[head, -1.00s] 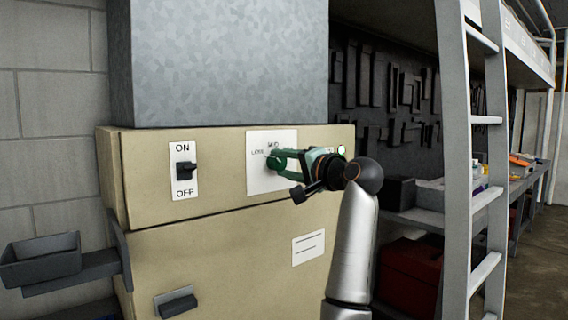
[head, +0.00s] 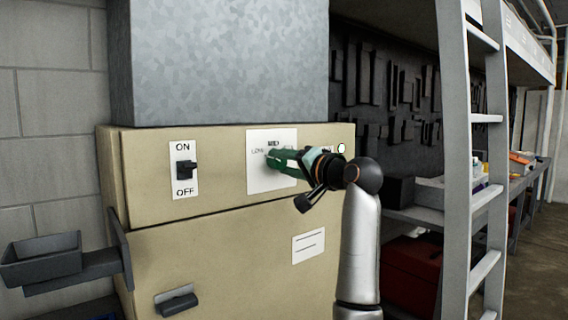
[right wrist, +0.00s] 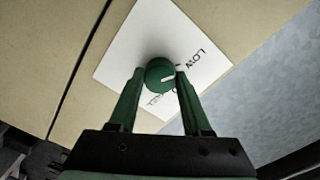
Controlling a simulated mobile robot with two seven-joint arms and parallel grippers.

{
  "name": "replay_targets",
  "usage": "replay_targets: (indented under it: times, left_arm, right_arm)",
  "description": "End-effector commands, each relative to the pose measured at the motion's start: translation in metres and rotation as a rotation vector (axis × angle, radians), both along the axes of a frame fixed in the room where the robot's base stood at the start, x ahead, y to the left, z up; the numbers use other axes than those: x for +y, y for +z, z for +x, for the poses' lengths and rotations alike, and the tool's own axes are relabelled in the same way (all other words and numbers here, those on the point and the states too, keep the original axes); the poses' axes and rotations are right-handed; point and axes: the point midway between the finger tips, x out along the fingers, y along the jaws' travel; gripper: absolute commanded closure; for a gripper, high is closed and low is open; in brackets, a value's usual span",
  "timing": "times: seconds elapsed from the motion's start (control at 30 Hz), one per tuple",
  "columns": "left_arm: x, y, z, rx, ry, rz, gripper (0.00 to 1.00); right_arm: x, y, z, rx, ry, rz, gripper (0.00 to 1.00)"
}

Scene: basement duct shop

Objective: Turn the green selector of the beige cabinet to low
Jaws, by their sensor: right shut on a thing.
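The beige cabinet (head: 220,250) stands ahead with a white selector plate (head: 257,180) on its upper front. The green selector (right wrist: 157,70) is a round knob with a white pointer mark, seen in the right wrist view. My right gripper (right wrist: 160,75) has its green fingers on both sides of the knob, shut on it. The pointer faces right and a little down, just below the word LOW (right wrist: 196,58); one finger covers part of the other lettering. In the head view my right gripper (head: 272,160) hides most of the knob. My left gripper is not in view.
A black ON/OFF switch (head: 187,170) is left of the selector plate. A green lamp (head: 341,149) is to its right. A grey tray (head: 42,260) juts out at left. A ladder (head: 482,150) and a shelf with a red box (head: 411,268) stand at right.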

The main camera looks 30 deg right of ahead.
Motion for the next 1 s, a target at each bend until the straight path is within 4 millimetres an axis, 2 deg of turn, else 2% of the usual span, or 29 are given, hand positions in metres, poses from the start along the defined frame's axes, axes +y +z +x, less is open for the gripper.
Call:
replay_targets:
  times: [0.03,0.07,0.3,0.67,0.77,1.0]
  left_arm:
    - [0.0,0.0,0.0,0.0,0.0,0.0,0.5]
    - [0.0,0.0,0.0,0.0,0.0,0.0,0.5]
    - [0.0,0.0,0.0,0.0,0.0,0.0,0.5]
    - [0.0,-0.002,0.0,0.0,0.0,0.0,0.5]
    - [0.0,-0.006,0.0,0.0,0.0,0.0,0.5]
    - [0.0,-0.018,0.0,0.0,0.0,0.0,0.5]
  right_arm:
    - [0.0,-0.001,0.0,0.003,0.0,-0.003,1.0]
    - [0.0,-0.001,0.0,0.003,0.0,-0.003,0.49]
    - [0.0,-0.001,0.0,0.002,0.0,-0.001,0.22]
    - [-0.001,-0.001,-0.006,0.0,-0.001,0.0,0.21]
    - [-0.002,-0.001,-0.018,-0.002,-0.002,-0.002,0.21]
    - [-0.006,-0.001,-0.07,-0.004,-0.004,-0.003,0.21]
